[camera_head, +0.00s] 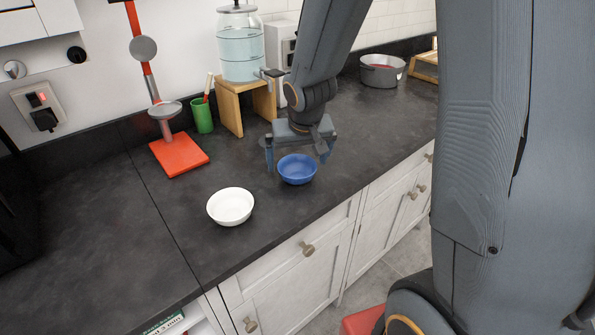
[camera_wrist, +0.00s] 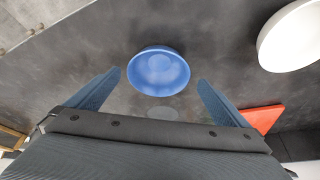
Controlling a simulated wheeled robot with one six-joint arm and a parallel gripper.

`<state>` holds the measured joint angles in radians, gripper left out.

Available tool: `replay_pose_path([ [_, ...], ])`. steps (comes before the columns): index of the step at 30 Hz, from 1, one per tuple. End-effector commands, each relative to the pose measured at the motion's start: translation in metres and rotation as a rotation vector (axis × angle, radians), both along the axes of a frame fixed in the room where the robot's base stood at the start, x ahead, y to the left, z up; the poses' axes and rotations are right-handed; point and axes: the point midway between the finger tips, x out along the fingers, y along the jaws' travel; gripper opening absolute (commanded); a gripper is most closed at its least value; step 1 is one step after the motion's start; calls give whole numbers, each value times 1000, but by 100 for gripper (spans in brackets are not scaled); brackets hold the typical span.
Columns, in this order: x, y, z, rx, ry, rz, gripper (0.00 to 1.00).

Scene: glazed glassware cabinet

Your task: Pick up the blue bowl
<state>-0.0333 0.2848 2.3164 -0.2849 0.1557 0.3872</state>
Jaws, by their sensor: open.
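The blue bowl (camera_head: 297,169) stands upright on the dark countertop, to the right of a white bowl (camera_head: 231,206). My gripper (camera_head: 298,158) is over the back of the blue bowl, pointing down, with its two fingers spread wide and nothing between them that it grips. In the wrist view the blue bowl (camera_wrist: 160,71) lies just beyond the fingertips, centred between the two fingers of my gripper (camera_wrist: 158,80). The white bowl (camera_wrist: 290,36) shows at the upper right there. I cannot tell the exact height of the fingertips above the counter.
A red-based stand (camera_head: 180,154), a green cup (camera_head: 202,116) and a water dispenser (camera_head: 241,45) on a wooden stand (camera_head: 229,108) are behind. A grey pot (camera_head: 382,71) stands at the far right. The counter's front edge (camera_head: 300,222) is close to both bowls. The left counter is clear.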

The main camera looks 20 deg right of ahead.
Motion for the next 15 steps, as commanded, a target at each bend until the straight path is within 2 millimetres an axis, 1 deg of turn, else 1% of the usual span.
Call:
replay_pose_path([
  [9,16,-5,-38,0,2,-2,100],
  [12,19,-5,-42,0,0,-3,100],
  [15,19,-6,-43,1,0,-4,100],
])
